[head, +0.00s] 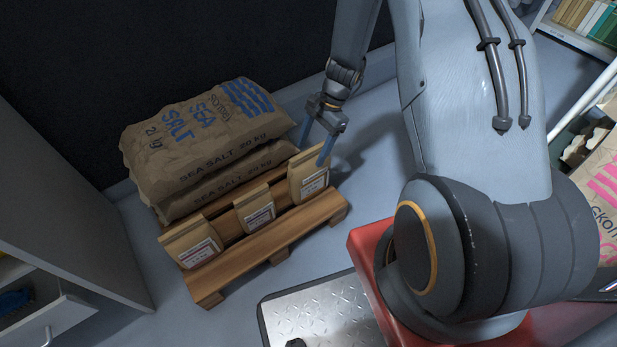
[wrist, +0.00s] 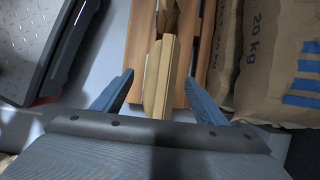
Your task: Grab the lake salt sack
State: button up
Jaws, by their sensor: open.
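Three small paper sacks stand in a row along the front of a wooden pallet: a left one (head: 190,243), a middle one (head: 254,210) and a right one (head: 309,178). Each has a white label too small to read, so I cannot tell which is lake salt. My gripper (head: 315,150) is open, with its blue fingers pointing down at the top of the right sack. In the wrist view, my gripper (wrist: 160,78) has one finger on each side of that sack's narrow top (wrist: 161,72). I cannot tell whether the fingers touch it.
Large sacks marked sea salt, 20 kg (head: 200,135), lie stacked on the pallet (head: 273,240) behind the small ones. A grey cabinet with an open drawer (head: 55,320) stands at left. Shelving with goods (head: 585,25) is at right. Floor (head: 345,215) shows right of the pallet.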

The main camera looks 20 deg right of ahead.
aim_at(305, 161)
jog(key=b+x, duration=0.1)
jog(key=x, duration=0.2)
jog(key=b+x, duration=0.1)
jog(key=x, duration=0.2)
jog(key=shift+w+a, duration=0.15)
jog(key=shift+w, duration=0.05)
jog(key=shift+c, duration=0.2)
jog(key=shift+r, duration=0.15)
grip_shut()
